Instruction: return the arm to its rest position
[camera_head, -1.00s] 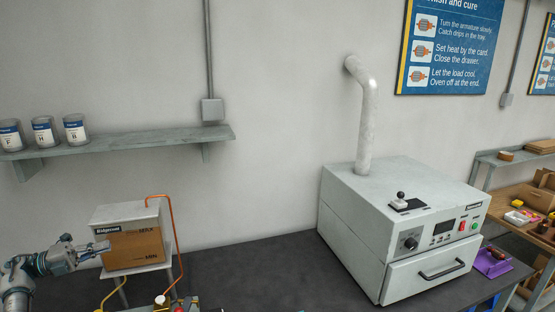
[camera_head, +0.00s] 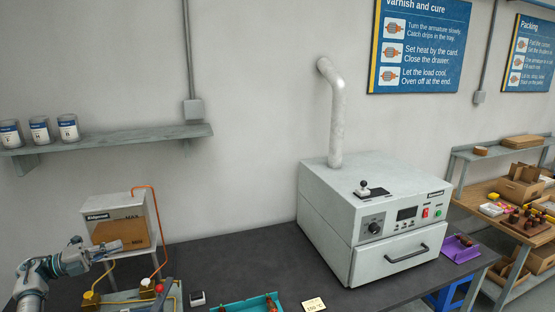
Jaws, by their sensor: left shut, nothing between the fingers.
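My left gripper (camera_head: 107,249) is at the lower left of the head view, on an arm that comes in from the left edge. It is shut and empty, pointing right, in front of the lower part of a grey and brown box unit (camera_head: 118,222) on a small stand. I cannot tell whether it touches the unit. My right gripper is not in view.
A white oven (camera_head: 372,215) with a closed drawer stands on the dark bench (camera_head: 215,262). A teal tray (camera_head: 247,303), a small card (camera_head: 314,305) and yellow piping (camera_head: 120,297) are at the front. A purple tray (camera_head: 459,249) lies right of the oven. A shelf (camera_head: 110,138) holds cans.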

